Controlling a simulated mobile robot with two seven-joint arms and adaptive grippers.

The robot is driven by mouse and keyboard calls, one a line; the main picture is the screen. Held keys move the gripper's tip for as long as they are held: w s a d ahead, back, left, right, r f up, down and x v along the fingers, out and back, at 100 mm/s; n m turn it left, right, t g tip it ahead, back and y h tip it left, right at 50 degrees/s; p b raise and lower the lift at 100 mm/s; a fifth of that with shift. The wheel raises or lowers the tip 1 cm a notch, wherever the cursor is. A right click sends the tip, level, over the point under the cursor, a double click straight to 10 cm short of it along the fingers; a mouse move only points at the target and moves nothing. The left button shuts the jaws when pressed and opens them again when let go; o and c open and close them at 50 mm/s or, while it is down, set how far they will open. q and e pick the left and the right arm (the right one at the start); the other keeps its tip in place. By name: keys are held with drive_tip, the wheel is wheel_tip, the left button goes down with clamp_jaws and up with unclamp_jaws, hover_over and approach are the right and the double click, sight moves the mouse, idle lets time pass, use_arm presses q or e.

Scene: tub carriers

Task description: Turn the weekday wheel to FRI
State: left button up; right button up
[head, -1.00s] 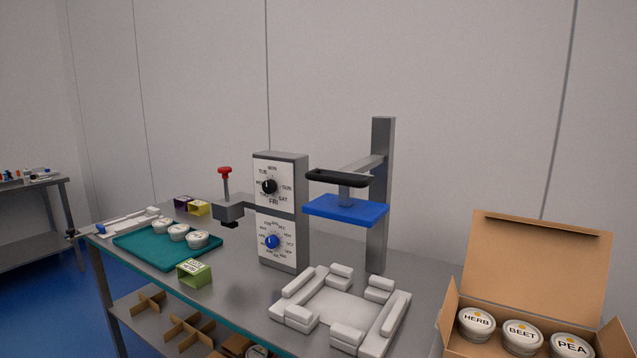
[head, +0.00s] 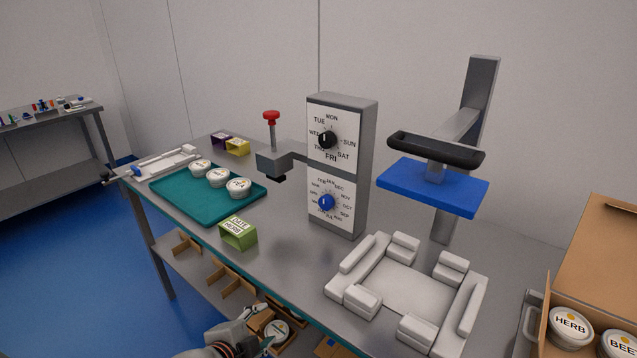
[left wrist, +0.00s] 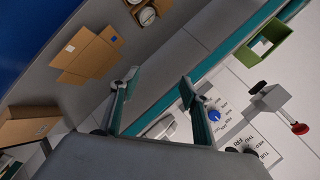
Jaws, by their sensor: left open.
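The weekday wheel (head: 327,139) is a black knob on the white upper dial of a grey upright box (head: 344,97). Day names ring it, with MON at the top, FRI at the bottom and SUN at the right. Its pointer is too small to read surely. A blue knob (head: 326,202) sits on the month dial below; it also shows in the left wrist view (left wrist: 214,115). My left gripper (head: 258,329) is open and empty, low at the front of the table, well apart from the wheel. Its open fingers (left wrist: 159,78) show in the left wrist view. My right gripper is not in view.
A red-topped stamp arm (head: 272,150) juts left from the box. A blue press plate (head: 433,187) stands to its right. A white fixture (head: 357,300), a green holder (head: 238,234) and a teal tray (head: 185,205) with tubs lie on the table. A cardboard box (head: 597,245) stands at right.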

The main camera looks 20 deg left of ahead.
use_arm(q)
drive_tip(key=w+r+m, duration=0.2)
drive_tip(key=r, duration=0.1)
drive_tip(key=w+r+m+t, duration=0.1)
drive_tip(key=w+r+m, duration=0.1)
drive_tip(key=w+r, duration=0.1)
drive_tip(key=w+r+m+p, duration=0.1)
drive_tip(key=w+r, duration=0.2)
drive_tip(key=r, duration=0.1)
drive_tip(key=shift+w+a+r+m+h, duration=0.1)
drive_tip(key=shift+w+r+m+h, duration=0.1)
drive_tip(key=shift+r+m+h, duration=0.15)
drive_tip(key=w+d+r+m+t+h, duration=0.2)
drive_tip(key=w+r+m+t+h, duration=0.1)
drive_tip(key=w+r+m, duration=0.45)
drive_tip(key=m+t+h, duration=0.2)
drive_tip(key=m+h, duration=0.1)
drive_tip(key=m, duration=0.2)
approach(324, 141)
drive_tip(key=w, duration=0.1)
drive_tip(key=shift+y, duration=0.25)
drive_tip(key=x, duration=0.4)
drive_tip(key=p+x, duration=0.1)
drive_tip(key=x, duration=0.1)
drive_tip(key=shift+w+d+r, duration=0.15)
drive_tip(key=shift+w+d, duration=0.05)
drive_tip(key=shift+d, duration=0.15)
drive_tip(key=shift+x, duration=0.75)
drive_tip(key=shift+c, duration=0.3)
drive_tip(key=c, duration=1)
